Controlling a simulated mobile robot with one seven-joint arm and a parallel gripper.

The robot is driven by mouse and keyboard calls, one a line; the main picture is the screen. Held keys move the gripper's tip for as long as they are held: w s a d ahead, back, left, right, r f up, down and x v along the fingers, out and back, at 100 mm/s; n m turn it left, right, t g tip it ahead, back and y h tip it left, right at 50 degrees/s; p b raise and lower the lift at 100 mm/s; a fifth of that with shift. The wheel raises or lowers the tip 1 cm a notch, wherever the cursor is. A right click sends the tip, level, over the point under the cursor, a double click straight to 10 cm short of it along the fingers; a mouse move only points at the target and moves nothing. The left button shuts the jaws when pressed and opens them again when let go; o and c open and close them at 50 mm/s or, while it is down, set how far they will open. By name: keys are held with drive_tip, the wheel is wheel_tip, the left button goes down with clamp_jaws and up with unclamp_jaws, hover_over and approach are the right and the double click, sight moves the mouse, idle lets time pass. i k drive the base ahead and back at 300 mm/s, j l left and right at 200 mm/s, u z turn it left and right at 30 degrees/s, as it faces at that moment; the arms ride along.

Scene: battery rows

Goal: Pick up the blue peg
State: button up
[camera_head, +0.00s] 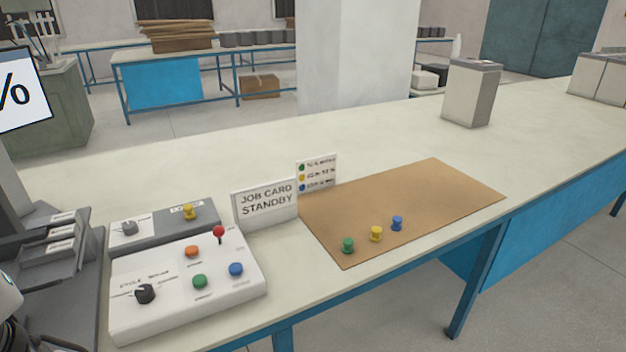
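The blue peg (397,223) stands upright on a brown mat (430,190) on the bench. It is the rightmost of a short row, with a yellow peg (376,233) beside it and a green peg (348,245) at the left end near the mat's front edge. The pegs stand apart from each other. A small piece of my arm shows at the lower left edge. My gripper's fingers are not in view.
A white control box (186,285) with buttons and a red-topped lever stands left of the mat. A "JOB CARD STANDBY" sign (266,203) and a small colour-dot card (316,173) stand behind the mat's left side. A grey battery-like block (470,95) stands farther back. The mat behind the pegs is clear.

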sight(396, 226)
drive_tip(key=u, duration=1.75)
drive_tip(key=z, duration=2.25)
drive_tip(key=i+l+u, duration=0.15)
drive_tip(key=i, duration=0.15)
drive_tip(key=i+u, duration=0.2)
drive_tip(key=i+l, duration=0.05)
drive_tip(key=i, duration=0.05)
